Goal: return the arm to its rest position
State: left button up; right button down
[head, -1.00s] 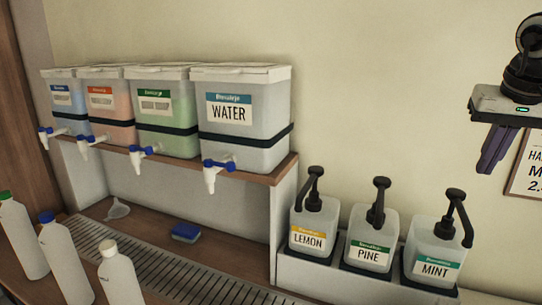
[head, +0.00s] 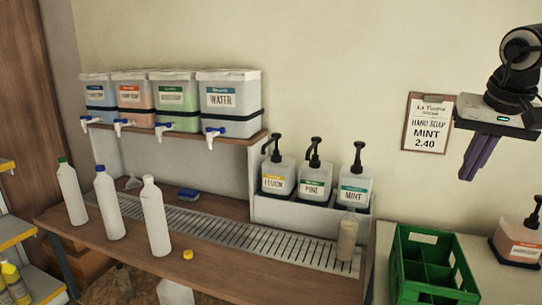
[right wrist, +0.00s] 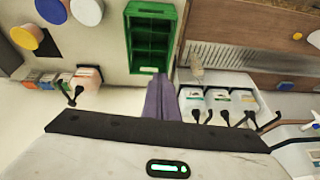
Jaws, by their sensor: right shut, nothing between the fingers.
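My right gripper (head: 476,160) hangs in the air at the upper right of the head view, in front of the wall and to the right of the price card. Its purple fingers are together and nothing is between them. In the right wrist view the closed fingers (right wrist: 160,97) point toward the counter, with the green crate beyond them. The gripper touches nothing that I can see. My left gripper does not show.
A green divided crate (head: 432,268) stands on the right counter. A filled bottle (head: 347,238) stands on the drip grate by the pump dispensers (head: 314,178). Three white bottles (head: 155,215) stand on the left. A clipboard (head: 428,122) hangs on the wall.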

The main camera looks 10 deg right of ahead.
jog(key=s+a+f+m+t+y, duration=0.1)
jog(key=s+f+m+t+y, duration=0.15)
jog(key=f+m, duration=0.9)
jog(key=s+a+f+m+t+y, duration=0.1)
jog(key=s+f+m+t+y, duration=0.15)
jog(key=f+m, duration=0.95)
jog(key=s+f+m+t+y, duration=0.2)
jog(key=s+f+m+t, duration=0.1)
jog(key=f+m, duration=0.9)
jog(key=s+a+f+m+g+h, duration=0.1)
jog(key=s+a+f+m+h, duration=0.1)
jog(key=s+a+f+m, duration=0.5)
jog(key=s+a+f+m+h, duration=0.25)
jog(key=a+f+m, duration=0.25)
jog(key=f+m, duration=0.4)
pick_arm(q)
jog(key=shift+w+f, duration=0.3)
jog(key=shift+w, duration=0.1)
pick_arm(e)
jog(key=s+a+f+m+g+y, duration=0.1)
jog(key=s+a+m, duration=0.2)
jog(key=a+m, duration=0.3)
jog(key=s+a+f+m+g, duration=0.1)
jog(key=s+a+m, duration=0.2)
jog(key=a+m, duration=0.3)
jog(key=a, duration=0.3)
jog(key=shift+a+f+g+y, duration=0.2)
jog(key=shift+f+g+y, duration=0.1)
jog(key=shift+g+y, duration=0.1)
